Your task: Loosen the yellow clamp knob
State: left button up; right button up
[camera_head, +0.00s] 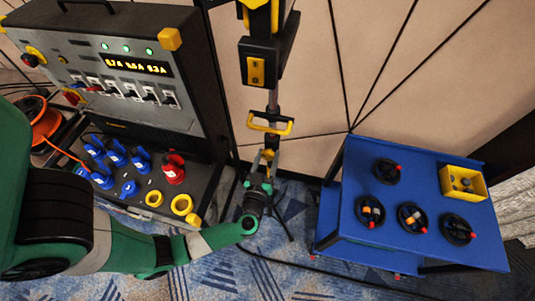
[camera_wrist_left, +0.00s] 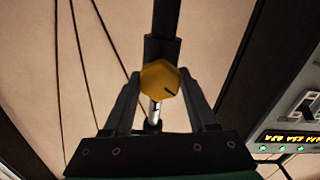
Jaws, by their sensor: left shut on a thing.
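The yellow clamp knob (camera_wrist_left: 160,82) is a faceted knob with a dark mark on its face, on a dark upright pole (camera_wrist_left: 163,30) in the left wrist view. My left gripper (camera_wrist_left: 160,98) has one finger on each side of the knob and is shut on it. In the head view my left gripper (camera_head: 266,164) reaches up to the stand's pole (camera_head: 272,99) from below, and the knob is mostly hidden there by the fingers. A yellow U-shaped handle (camera_head: 271,124) sits just above it on the stand. My right gripper is not in view.
A power cabinet (camera_head: 120,30) with lit green lamps and blue and red plugs stands at left. A blue cart (camera_head: 400,260) with coiled cables and a yellow box (camera_head: 463,183) stands at right. A black cable (camera_head: 330,276) crosses the carpet. A beige panelled wall is behind.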

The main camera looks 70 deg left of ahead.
pick_arm(q)
jog(key=n, duration=0.2)
jog(key=shift+n+p, duration=0.4)
jog(key=n, duration=0.2)
jog(key=shift+n, duration=0.4)
jog(key=n, duration=0.3)
jog(key=shift+n, duration=2)
jog(key=o, duration=1.4)
jog(key=shift+c, duration=0.2)
jog(key=shift+s+d, duration=0.1)
